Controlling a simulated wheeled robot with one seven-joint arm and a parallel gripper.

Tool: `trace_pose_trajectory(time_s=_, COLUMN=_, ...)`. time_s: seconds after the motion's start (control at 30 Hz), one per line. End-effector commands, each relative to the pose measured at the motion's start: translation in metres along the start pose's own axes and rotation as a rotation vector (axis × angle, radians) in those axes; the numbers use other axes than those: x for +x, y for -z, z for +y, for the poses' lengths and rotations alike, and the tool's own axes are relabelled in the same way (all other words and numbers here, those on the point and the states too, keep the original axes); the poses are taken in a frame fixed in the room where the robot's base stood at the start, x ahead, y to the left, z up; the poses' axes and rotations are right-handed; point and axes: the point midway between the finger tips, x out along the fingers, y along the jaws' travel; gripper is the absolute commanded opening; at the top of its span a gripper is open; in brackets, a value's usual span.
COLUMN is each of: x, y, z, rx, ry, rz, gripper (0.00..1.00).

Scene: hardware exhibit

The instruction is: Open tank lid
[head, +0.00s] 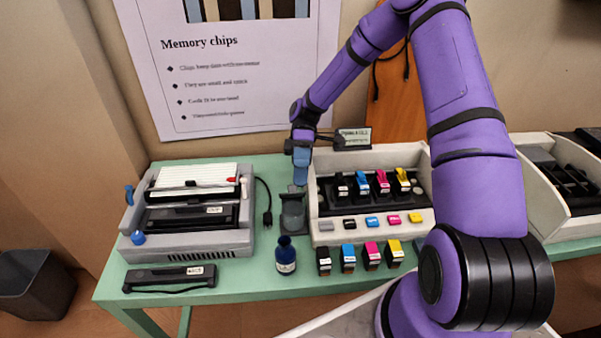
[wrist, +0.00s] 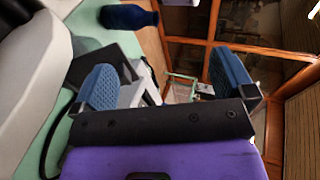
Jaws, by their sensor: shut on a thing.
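A small dark grey tank (head: 292,215) stands on the green table, between the flat grey device and the white cartridge unit. My gripper (head: 301,168) points down right above it, its blue fingers at the tank's upper end. In the wrist view the blue-padded fingers of my gripper (wrist: 165,82) stand apart. A grey and white part with dark edges (wrist: 135,90) shows beside the left finger; I take it for the tank's lid. The exact contact is hidden, and I cannot tell how far the lid is raised.
A dark blue bottle (head: 286,256) stands in front of the tank. The white unit (head: 325,232) holds several coloured cartridges, with more in front. The grey device (head: 170,245) and a black cable (head: 266,205) lie to the left. A small sign (head: 354,137) stands behind.

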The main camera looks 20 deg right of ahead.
Motion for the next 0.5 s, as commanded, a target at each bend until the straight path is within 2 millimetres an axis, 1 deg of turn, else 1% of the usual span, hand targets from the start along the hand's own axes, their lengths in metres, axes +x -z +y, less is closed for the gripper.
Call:
trace_pose_trajectory(time_s=0.03, x=-0.001, y=0.002, z=-0.036, rx=-0.027, ry=0.112, rz=-0.055, gripper=0.82)
trace_pose_trajectory(time_s=0.17, x=-0.005, y=0.003, z=-0.042, rx=-0.028, ry=0.113, rz=-0.056, gripper=0.82)
trace_pose_trajectory(time_s=0.2, x=-0.007, y=0.003, z=-0.043, rx=-0.027, ry=0.113, rz=-0.055, gripper=0.63)
trace_pose_trajectory(time_s=0.23, x=-0.008, y=0.003, z=-0.045, rx=-0.027, ry=0.112, rz=-0.055, gripper=0.37)
trace_pose_trajectory(time_s=0.27, x=-0.010, y=0.003, z=-0.045, rx=-0.026, ry=0.111, rz=-0.055, gripper=0.34)
trace_pose_trajectory(time_s=0.5, x=-0.021, y=0.003, z=-0.053, rx=-0.022, ry=0.108, rz=-0.052, gripper=0.34)
